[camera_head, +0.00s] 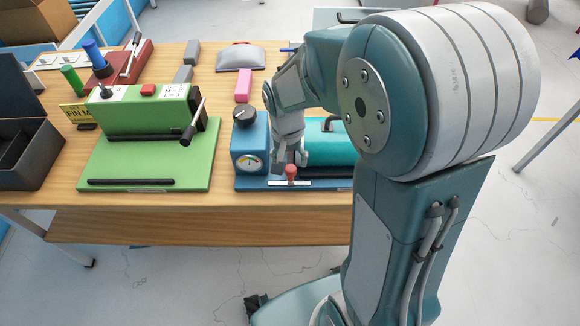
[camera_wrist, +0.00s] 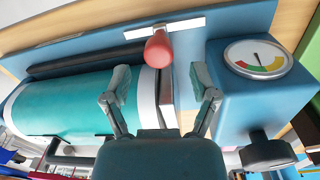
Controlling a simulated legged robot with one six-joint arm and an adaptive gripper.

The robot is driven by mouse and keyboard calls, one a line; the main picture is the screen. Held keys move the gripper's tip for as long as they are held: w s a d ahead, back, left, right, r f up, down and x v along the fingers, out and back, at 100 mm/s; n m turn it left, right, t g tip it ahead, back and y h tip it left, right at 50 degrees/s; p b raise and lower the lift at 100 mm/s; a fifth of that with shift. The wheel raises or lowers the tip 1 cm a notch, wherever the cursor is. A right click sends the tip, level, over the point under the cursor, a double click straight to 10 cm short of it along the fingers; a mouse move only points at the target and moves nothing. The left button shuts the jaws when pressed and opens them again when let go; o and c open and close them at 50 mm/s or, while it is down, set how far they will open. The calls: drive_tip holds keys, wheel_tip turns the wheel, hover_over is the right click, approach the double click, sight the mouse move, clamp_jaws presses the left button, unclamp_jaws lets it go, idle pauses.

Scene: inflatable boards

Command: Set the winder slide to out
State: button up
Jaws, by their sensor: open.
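The blue winder unit (camera_head: 252,138) stands on the wooden table, with a teal roll (camera_head: 335,140) beside its box. At its front edge is a white slide strip (camera_head: 275,183) with a red knob (camera_head: 291,171) near the strip's middle. In the wrist view the red knob (camera_wrist: 158,50) stands on the strip (camera_wrist: 190,23), beyond and between my fingertips. My gripper (camera_wrist: 160,82) is open and empty, its fingers apart on either side of the view's centre. In the head view my gripper (camera_head: 291,158) is just above and behind the knob. No out marking is readable.
The winder box carries a gauge (camera_wrist: 258,58) and a black dial (camera_head: 243,116). A green machine with a lever (camera_head: 145,110) stands to the left, and a dark open box (camera_head: 25,150) further left. A pink block (camera_head: 243,86) lies behind the winder.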

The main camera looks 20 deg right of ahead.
sight(290, 168)
drive_tip(key=shift+f, duration=1.85)
drive_tip(key=shift+c, duration=0.3)
clamp_jaws()
drive_tip(key=a, duration=0.2)
drive_tip(key=w+a, duration=0.1)
drive_tip(key=a, duration=0.1)
drive_tip(key=shift+w+a, duration=0.15)
drive_tip(key=shift+a, duration=0.1)
drive_tip(key=shift+d, duration=0.15)
